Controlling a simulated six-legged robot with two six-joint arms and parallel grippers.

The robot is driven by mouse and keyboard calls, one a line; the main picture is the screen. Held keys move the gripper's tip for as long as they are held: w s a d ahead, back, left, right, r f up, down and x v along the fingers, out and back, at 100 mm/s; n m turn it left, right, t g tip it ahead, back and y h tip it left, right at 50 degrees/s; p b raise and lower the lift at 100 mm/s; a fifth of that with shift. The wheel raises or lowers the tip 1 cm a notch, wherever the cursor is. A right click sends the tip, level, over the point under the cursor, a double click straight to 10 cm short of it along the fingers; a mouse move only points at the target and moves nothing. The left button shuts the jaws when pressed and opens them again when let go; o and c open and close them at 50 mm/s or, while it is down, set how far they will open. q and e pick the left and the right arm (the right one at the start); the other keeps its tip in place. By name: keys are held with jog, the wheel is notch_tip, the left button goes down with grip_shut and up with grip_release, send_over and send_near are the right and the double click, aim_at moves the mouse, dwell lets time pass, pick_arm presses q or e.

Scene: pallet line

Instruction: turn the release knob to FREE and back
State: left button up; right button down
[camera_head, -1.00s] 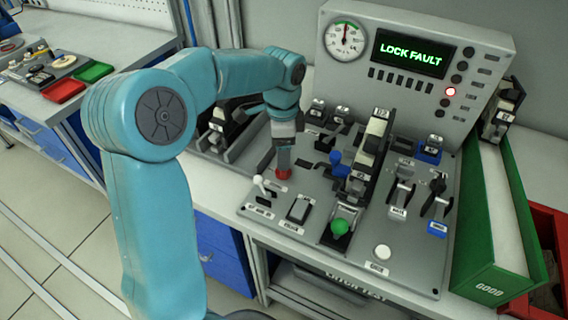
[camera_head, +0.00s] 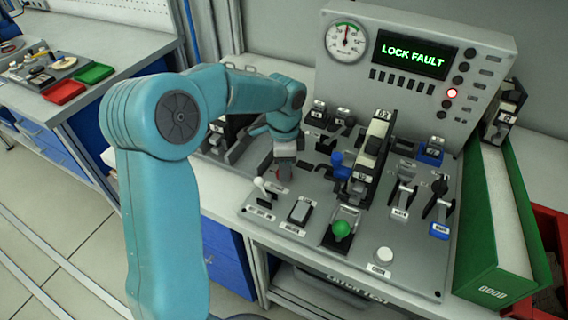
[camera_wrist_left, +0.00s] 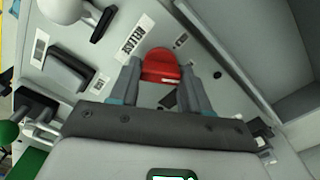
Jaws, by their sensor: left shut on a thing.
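The red release knob (camera_wrist_left: 160,68) sits on the grey panel, with a label reading RELEASE beside it in the left wrist view. My left gripper (camera_wrist_left: 163,82) is shut on the knob, one finger on each side of it. In the head view the left gripper (camera_head: 284,168) points down at the panel's left part and hides most of the knob. The display (camera_head: 410,54) reads LOCK FAULT in green, and a red lamp (camera_head: 452,93) is lit beside it. My right gripper is not in view.
A white-tipped toggle (camera_head: 262,186) and a rocker switch (camera_head: 299,211) stand close to the knob. A green-knobbed lever (camera_head: 341,229), a blue-knobbed lever (camera_head: 337,159) and a white button (camera_head: 384,254) lie to the right. A green bin (camera_head: 520,215) marked GOOD stands at the right.

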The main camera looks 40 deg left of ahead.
pick_arm(q)
jog(key=n, duration=1.1)
jog(key=shift+n+b, duration=0.35)
jog(key=shift+n, duration=0.05)
dwell(0.7)
jog(key=o, duration=1.1)
jog(key=shift+c, duration=0.2)
notch_tip(320, 180, up, 16)
jog(key=p, duration=0.2)
jog(key=shift+r, duration=0.2)
jog(key=shift+s, duration=0.1)
